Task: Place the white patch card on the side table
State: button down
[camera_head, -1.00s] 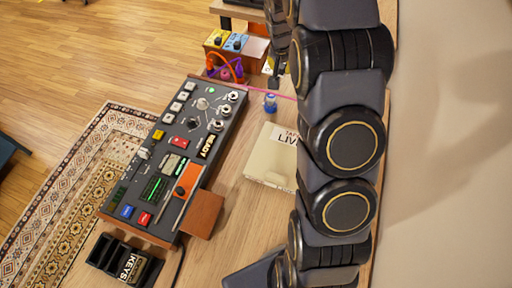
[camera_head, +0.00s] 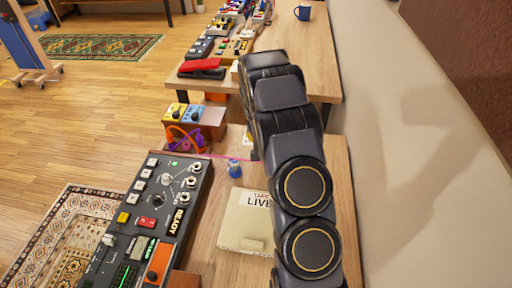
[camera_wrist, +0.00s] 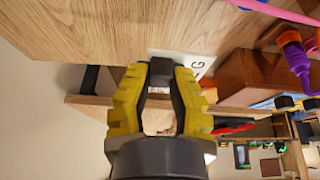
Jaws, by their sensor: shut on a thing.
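In the wrist view, my gripper (camera_wrist: 160,72) has its yellow fingers closed together at the tips. A white patch card (camera_wrist: 196,62) with dark lettering shows at the fingertips, held between them; part of it is hidden by the fingers. In the head view my arm hides the gripper and the card. Two wooden tables show there: a near one (camera_head: 212,225) and a farther one (camera_head: 310,62). I cannot tell which is the side table.
A box with blue and yellow units (camera_head: 205,118) has orange and purple cables. The far table holds a red pedal (camera_head: 202,66) and a blue mug (camera_head: 302,12).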

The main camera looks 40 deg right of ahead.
jog(key=w+f, duration=0.1)
jog(key=w+d+f, duration=0.1)
jog(key=f, duration=0.1)
jog(key=w+d+f, duration=0.1)
jog(key=f, duration=0.1)
jog(key=shift+w+d, duration=0.1)
jog(key=shift+w, duration=0.15)
jog(key=shift+w+d+f, duration=0.15)
jog(key=shift+w+f, duration=0.1)
jog(key=shift+w, duration=0.1)
jog(key=shift+w+d+f, duration=0.15)
jog(key=shift+w+f, duration=0.05)
jog(key=shift+f, duration=0.25)
notch_tip(320, 180, down, 3)
jog(key=c, duration=1.1)
grip_release()
